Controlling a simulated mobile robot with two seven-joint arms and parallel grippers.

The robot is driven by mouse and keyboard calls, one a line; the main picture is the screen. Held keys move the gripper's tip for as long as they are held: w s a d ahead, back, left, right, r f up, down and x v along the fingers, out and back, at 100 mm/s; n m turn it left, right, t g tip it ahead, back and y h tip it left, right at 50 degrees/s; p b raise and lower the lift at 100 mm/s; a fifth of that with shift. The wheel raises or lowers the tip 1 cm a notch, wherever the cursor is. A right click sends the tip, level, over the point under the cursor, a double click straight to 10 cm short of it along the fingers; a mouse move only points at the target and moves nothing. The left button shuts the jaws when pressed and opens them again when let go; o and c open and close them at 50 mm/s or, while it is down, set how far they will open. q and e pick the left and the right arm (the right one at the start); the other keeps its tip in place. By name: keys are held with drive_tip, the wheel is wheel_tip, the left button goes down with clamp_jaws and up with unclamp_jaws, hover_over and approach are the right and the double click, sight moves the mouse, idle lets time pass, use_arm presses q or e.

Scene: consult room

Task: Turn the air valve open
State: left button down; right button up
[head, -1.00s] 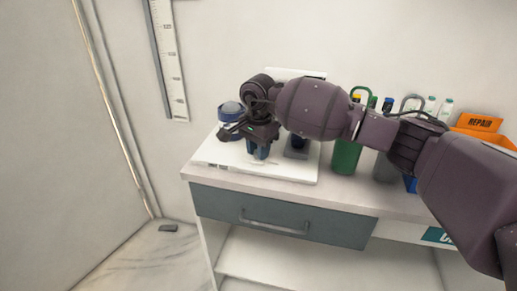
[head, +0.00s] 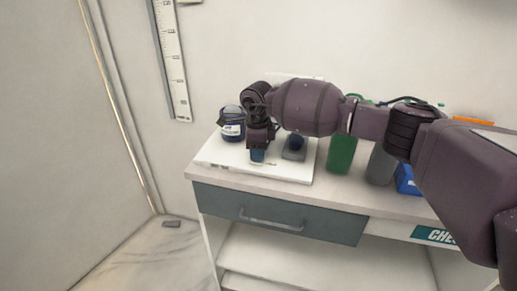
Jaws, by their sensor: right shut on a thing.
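My right gripper (head: 260,145) points down over the white board (head: 215,154) on the counter, between a blue jar-like part and a grey block. It is shut on the air valve, which it mostly hides; a small blue part (head: 257,156) shows under the fingers. I cannot tell how far the valve is turned. The blue jar-like part (head: 232,125) with a pale label stands at the board's left. The grey block with a dark blue knob (head: 295,146) sits to the right of the gripper. My left gripper is not in view.
A green bottle (head: 341,154), a grey bottle (head: 380,165) and a blue bin (head: 406,180) stand right of the board, below my right arm. The counter has a grey drawer (head: 275,215). A wall scale (head: 172,70) hangs at the back left.

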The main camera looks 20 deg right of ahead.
drive_tip(key=shift+r+m+p, duration=0.2)
drive_tip(key=shift+m+p, duration=0.15)
drive_tip(key=shift+m, duration=0.65)
drive_tip(key=m+p, duration=0.1)
drive_tip(key=m, duration=0.2)
drive_tip(key=shift+f+m+p, duration=0.15)
drive_tip(key=shift+m+p, duration=0.4)
drive_tip(key=shift+m, duration=0.45)
drive_tip(key=o, duration=0.9)
